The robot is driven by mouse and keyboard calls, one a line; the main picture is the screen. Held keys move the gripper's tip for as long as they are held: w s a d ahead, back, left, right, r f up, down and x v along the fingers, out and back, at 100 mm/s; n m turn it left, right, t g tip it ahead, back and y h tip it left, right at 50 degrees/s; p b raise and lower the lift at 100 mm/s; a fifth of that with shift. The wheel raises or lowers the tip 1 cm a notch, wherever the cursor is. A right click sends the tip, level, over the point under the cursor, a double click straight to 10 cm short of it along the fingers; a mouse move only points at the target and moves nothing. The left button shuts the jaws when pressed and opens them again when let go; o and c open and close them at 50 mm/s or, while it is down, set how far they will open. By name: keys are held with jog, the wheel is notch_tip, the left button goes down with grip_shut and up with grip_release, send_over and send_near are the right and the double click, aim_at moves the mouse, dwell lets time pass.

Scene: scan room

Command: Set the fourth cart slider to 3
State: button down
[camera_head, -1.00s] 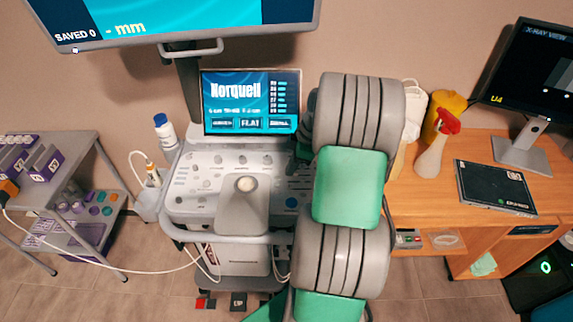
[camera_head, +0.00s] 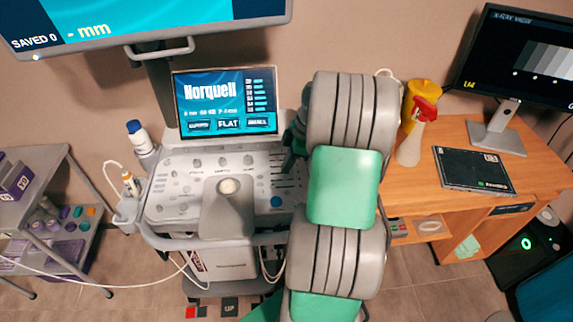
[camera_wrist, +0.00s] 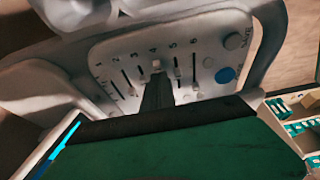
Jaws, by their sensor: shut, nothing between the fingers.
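The ultrasound cart's control panel (camera_head: 175,190) fills the middle of the head view. Its slider bank shows in the wrist view (camera_wrist: 120,75) as vertical slots with numbers along the far end. The fourth slider's pale knob (camera_wrist: 156,65) is high in its slot, just beyond the fingertips; contact cannot be told. Other knobs sit in neighbouring slots, including one to the right (camera_wrist: 177,73). My gripper (camera_wrist: 157,82) is shut and empty, its dark fingers over the lower part of the fourth slot. In the head view my arm hides the bank's right side. I cannot read a scale value.
The Norquell screen (camera_head: 226,103) stands behind the panel. A blue button (camera_wrist: 225,75) and a grey knob lie right of the sliders. A bottle (camera_head: 139,137) and a probe holder (camera_head: 130,205) are at the cart's left. A wooden desk (camera_head: 450,140) stands to the right.

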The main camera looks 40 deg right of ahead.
aim_at(272, 174)
jog(key=w+a, duration=0.1)
jog(key=a, duration=0.2)
jog(key=shift+w+f+b, duration=0.1)
jog(key=shift+w+b, duration=0.2)
jog(key=shift+w, duration=0.05)
jog(key=v, duration=1)
jog(key=s+a+r+m+h, duration=0.1)
jog(key=a+m, duration=0.2)
jog(key=a, duration=0.6)
jog(key=s+a+r+m+h, duration=0.1)
jog(key=a+r+m, duration=0.1)
jog(key=a, duration=0.7)
jog(key=s+a+f+m+t+h, duration=0.1)
jog(key=s+a+f+m, duration=0.2)
jog(key=s+a+m, duration=0.3)
jog(key=shift+s, duration=1)
jog(key=shift+a, duration=0.1)
